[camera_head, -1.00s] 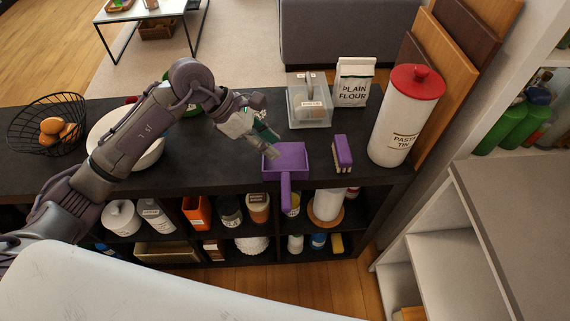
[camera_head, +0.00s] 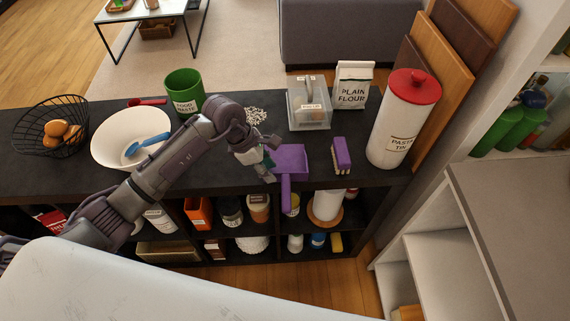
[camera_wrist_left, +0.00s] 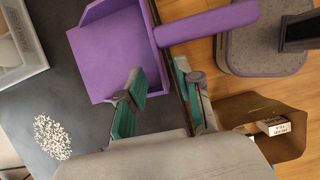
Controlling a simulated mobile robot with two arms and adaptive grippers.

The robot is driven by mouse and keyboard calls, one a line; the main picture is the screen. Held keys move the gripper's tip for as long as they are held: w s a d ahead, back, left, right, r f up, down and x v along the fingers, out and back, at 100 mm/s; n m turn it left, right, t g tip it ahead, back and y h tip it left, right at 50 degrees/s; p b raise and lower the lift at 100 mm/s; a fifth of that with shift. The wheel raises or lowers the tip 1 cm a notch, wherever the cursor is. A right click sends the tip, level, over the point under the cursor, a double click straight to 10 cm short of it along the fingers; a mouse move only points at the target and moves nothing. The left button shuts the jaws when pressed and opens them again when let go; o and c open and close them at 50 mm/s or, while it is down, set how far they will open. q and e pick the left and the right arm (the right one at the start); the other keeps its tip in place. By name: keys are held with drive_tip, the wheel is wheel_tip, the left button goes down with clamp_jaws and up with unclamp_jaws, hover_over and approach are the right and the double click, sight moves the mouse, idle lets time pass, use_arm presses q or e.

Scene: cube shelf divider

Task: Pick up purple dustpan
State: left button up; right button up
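The purple dustpan (camera_head: 291,160) lies on the dark shelf top, its handle sticking out over the front edge. In the left wrist view the dustpan (camera_wrist_left: 112,50) is just ahead of the fingers, with its handle reaching right. My left gripper (camera_head: 268,170) is at the left side of the dustpan, near the handle's base. In the left wrist view my left gripper (camera_wrist_left: 160,100) has its two teal-padded fingers apart, with nothing between them; the shelf edge runs behind the gap. My right gripper is not in view.
A purple brush (camera_head: 342,153) stands right of the dustpan, then a pasta tin (camera_head: 396,130). A clear bin (camera_head: 309,112) and flour bag (camera_head: 353,84) stand behind. White grains (camera_head: 255,116) lie behind the gripper. A white bowl (camera_head: 115,130) and green food waste bin (camera_head: 184,88) stand left.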

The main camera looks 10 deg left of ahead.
use_arm(q)
drive_tip(key=shift+x, duration=1.45)
drive_tip(key=shift+d, duration=0.1)
clamp_jaws()
drive_tip(key=shift+r, duration=0.1)
